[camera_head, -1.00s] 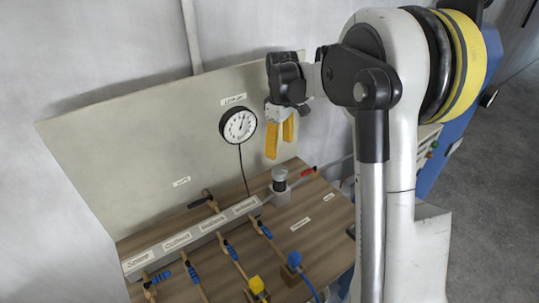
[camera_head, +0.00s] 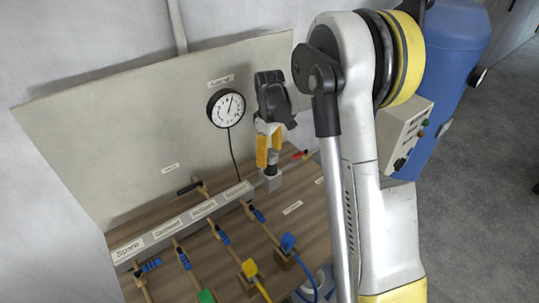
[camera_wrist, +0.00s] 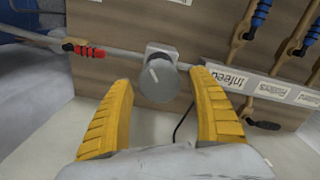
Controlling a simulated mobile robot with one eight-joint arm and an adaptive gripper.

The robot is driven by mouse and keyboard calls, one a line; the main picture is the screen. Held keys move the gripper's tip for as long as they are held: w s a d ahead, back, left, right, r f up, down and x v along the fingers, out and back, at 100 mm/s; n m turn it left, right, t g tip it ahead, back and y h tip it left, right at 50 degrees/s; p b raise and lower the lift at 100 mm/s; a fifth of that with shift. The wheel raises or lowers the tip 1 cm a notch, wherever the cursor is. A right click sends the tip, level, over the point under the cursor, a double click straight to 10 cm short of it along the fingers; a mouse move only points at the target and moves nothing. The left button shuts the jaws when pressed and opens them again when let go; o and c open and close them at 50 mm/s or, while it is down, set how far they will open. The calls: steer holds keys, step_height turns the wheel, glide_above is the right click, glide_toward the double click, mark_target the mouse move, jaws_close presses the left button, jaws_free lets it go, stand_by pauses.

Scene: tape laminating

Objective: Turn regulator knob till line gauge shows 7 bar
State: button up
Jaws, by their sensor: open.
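The regulator knob (camera_wrist: 158,79) is a grey cylinder with a light pointer mark, on a square block. In the wrist view it lies ahead of and between the two yellow fingers. In the head view the knob (camera_head: 271,157) shows just below my gripper (camera_head: 268,150), partly covered by the fingers. My gripper (camera_wrist: 162,115) is open, with the fingertips apart on either side of the knob; I cannot tell whether they touch it. The line gauge (camera_head: 226,108) is a round white dial with a black rim on the back panel. Its needle points up and slightly right; the numbers are too small to read.
A labelled grey manifold (camera_head: 185,222) runs along the wooden bench, with several blue-handled valves. A red-handled valve (camera_wrist: 88,51) sits on the pipe beside the regulator. The back panel (camera_head: 120,125) stands behind. A blue tank (camera_head: 455,50) stands at right.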

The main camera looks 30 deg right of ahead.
steer(key=c, duration=1.2)
steer(key=m, duration=0.5)
steer(key=shift+m, duration=0.3)
steer(key=m, duration=0.4)
steer(key=shift+d+m, duration=0.15)
steer(key=shift+m, duration=0.25)
steer(key=o, duration=1.2)
